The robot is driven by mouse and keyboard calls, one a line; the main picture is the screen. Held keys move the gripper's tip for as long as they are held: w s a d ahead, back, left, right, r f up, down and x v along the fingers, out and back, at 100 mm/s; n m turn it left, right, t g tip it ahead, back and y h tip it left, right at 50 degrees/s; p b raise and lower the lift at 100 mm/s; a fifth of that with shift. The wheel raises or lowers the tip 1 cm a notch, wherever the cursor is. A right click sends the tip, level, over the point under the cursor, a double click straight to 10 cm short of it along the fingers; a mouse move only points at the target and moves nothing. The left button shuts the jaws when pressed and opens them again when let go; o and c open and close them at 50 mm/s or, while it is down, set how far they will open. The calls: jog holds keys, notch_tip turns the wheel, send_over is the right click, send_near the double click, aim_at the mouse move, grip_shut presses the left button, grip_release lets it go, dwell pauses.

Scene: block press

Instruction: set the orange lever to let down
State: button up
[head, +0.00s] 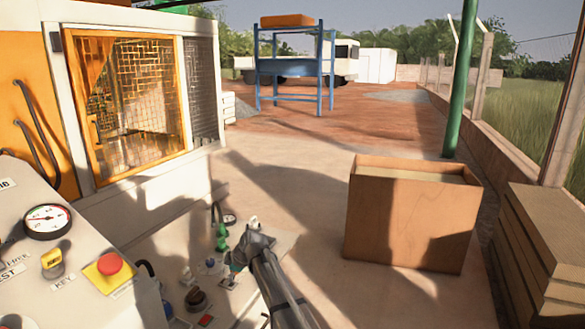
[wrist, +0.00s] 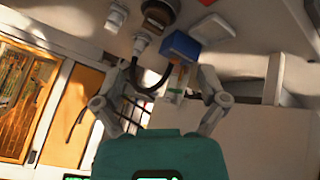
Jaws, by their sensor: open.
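In the wrist view, a narrow orange piece (wrist: 174,79) shows between my fingers, below a blue block (wrist: 183,46). It looks like the orange lever, but it is small and partly hidden, so I cannot tell its setting. I cannot make out the orange lever in the head view, where my arm covers part of the panel. My gripper (wrist: 170,73) is open, its fingers apart on either side of the orange piece, with no clear grip on anything. In the head view my gripper (head: 241,262) is over the panel's right part, beside a green handle (head: 222,238).
A black hose (wrist: 150,84) runs near my fingers. A wooden box (head: 402,225) stands to the right.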

jog(key=s+d+f+m+g+h+b, duration=0.1)
jog(key=s+d+f+m+h+b, duration=0.15)
jog(key=s+d+f+m, duration=0.65)
jog(key=s+d+m+g+h+b, duration=0.15)
jog(key=s+d+m+b, duration=0.3)
jog(key=s+d, duration=0.95)
jog(key=s+d+f+m+h+b, duration=0.3)
jog(key=s+d+f+m, duration=0.3)
jog(key=d, duration=1)
notch_tip(320, 180, up, 16)
jog(key=p, duration=1.4)
jog(key=shift+s+f+m, duration=0.15)
jog(key=shift+f+m, duration=0.1)
jog(key=shift+m, duration=0.1)
